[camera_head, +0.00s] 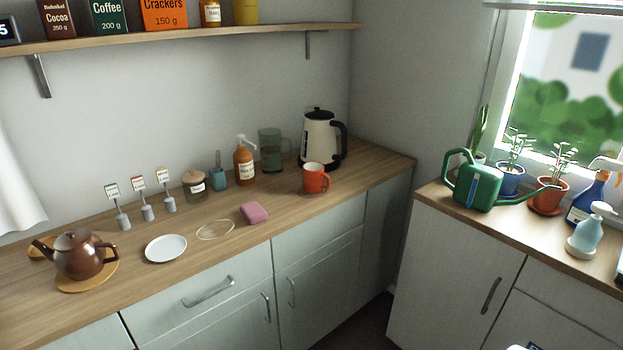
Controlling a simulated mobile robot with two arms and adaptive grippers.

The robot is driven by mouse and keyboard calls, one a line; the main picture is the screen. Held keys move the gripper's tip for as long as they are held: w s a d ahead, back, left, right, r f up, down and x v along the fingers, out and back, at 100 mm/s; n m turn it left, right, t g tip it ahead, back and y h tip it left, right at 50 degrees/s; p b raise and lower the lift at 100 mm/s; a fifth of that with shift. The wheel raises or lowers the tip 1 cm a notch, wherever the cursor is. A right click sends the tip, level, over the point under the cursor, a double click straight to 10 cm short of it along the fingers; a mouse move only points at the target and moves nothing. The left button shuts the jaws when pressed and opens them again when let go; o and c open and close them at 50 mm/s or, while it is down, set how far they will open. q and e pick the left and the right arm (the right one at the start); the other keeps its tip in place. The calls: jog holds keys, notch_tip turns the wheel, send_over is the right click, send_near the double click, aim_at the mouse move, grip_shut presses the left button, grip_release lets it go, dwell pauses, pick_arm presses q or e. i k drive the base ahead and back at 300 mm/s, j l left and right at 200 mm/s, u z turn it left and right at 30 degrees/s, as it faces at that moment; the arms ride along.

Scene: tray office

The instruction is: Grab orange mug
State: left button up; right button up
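The orange mug (314,179) stands upright near the right end of the left wooden counter (120,262). It is in front of the cream kettle (320,141), and its handle points right. A thin ring or coaster seems to show under it. Nothing visible is touching it from above. Neither of my grippers is in the head view, so I cannot see whether they are open or shut.
A pink sponge (254,213), a clear round dish (215,230), a white plate (166,248) and a brown teapot (78,254) lie left of the mug. An amber pump bottle (244,166) and a green glass pitcher (270,152) stand behind. A shelf (200,38) hangs above.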

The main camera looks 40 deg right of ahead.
aim_at(313, 174)
jog(key=z, duration=1.3)
jog(key=i+z, duration=0.25)
jog(key=i, duration=0.1)
